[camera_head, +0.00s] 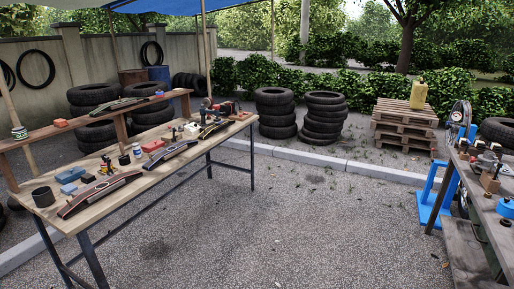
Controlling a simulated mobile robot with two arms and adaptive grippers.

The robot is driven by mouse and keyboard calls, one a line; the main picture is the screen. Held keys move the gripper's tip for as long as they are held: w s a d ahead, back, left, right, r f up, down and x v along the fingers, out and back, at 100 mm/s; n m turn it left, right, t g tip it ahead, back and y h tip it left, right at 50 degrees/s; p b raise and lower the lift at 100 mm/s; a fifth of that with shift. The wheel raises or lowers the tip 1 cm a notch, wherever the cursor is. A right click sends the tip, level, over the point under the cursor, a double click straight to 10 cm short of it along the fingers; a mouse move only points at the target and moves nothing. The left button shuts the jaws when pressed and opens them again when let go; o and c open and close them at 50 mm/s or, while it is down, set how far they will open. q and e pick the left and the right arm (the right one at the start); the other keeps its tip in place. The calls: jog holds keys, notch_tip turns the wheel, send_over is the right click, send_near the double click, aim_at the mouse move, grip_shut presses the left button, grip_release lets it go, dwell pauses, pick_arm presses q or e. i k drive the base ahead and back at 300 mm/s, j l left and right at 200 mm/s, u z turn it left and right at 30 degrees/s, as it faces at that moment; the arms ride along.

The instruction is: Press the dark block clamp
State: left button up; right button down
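I cannot single out the dark block clamp with certainty. Small dark and metal parts (487,164) stand on the right-hand bench (468,236), beside a brown block (490,184); they are too small to tell apart. On the long wooden table (132,176) at the left lie several dark, curved, long tools, one near the front end (98,193) and one near the middle (168,155). Neither of my grippers is in view.
A black cylinder (42,197), a blue block (70,174) and a red box (152,146) stand on the left table. A blue stand (433,202) is beside the right bench. Stacked tyres (323,117) and pallets (403,125) stand behind the kerb. The gravel between the tables is clear.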

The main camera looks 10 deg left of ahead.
aim_at(103, 156)
jog(key=i+u, duration=0.5)
jog(key=i+l+u, duration=0.25)
jog(key=i+u, duration=0.25)
jog(key=i+l+u, duration=1.25)
jog(key=l+u, duration=0.25)
jog(key=l, duration=0.2)
jog(key=i+l+u, duration=0.1)
jog(key=l+u, duration=0.35)
jog(key=l, duration=0.3)
